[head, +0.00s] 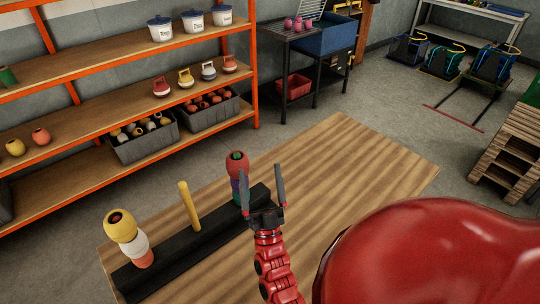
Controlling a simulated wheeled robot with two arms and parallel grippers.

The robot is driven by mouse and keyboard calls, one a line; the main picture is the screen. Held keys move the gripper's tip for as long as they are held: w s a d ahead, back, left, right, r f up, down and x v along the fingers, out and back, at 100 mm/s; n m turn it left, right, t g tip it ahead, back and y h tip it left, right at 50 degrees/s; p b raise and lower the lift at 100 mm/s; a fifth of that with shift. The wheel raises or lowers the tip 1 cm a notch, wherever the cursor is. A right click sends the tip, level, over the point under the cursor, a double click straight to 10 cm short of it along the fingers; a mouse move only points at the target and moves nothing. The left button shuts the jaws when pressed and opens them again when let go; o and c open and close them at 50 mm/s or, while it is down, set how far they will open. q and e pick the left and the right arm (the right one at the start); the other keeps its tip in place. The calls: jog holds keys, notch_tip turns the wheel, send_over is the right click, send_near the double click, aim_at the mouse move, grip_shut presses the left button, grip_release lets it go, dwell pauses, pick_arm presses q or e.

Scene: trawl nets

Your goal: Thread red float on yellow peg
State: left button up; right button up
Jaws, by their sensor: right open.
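The red float (237,161) sits at the top of a stack at the far right end of a black base (185,253); a green tip shows in its hole, and purple and green pieces show below. The yellow peg (189,207) stands bare and upright near the middle of the base. My right gripper (261,172) is open, its fingers pointing up in the picture. Its left finger overlaps the stack's right edge; I cannot tell whether it touches. Nothing shows between the fingers. My left gripper is not in view.
A yellow float (119,225) tops another stack with white and orange floats at the base's left end. The wooden table (350,165) is clear at right and behind. Orange-framed shelves (105,136) with floats and crates stand beyond it.

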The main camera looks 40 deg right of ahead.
jog(key=w+d+f+g+y+p, duration=0.2)
jog(key=w+d+g+y, duration=0.3)
jog(key=d, duration=0.8)
jog(key=n+g+y, duration=0.6)
jog(key=n+y, duration=0.2)
jog(key=y, duration=0.2)
send_near(237, 165)
jog(key=d+f, duration=0.1)
jog(key=f, duration=0.1)
jog(key=p+x, duration=0.1)
jog(key=x, duration=0.3)
jog(key=p+x, duration=0.2)
jog(key=x, duration=0.2)
jog(key=d+p+x, duration=0.1)
jog(key=x, duration=0.2)
jog(key=shift+w+a, duration=0.1)
jog(key=shift+w, duration=0.35)
jog(key=shift+w+f+p, duration=0.3)
jog(key=shift+w+f, duration=0.05)
jog(key=shift+w, duration=0.2)
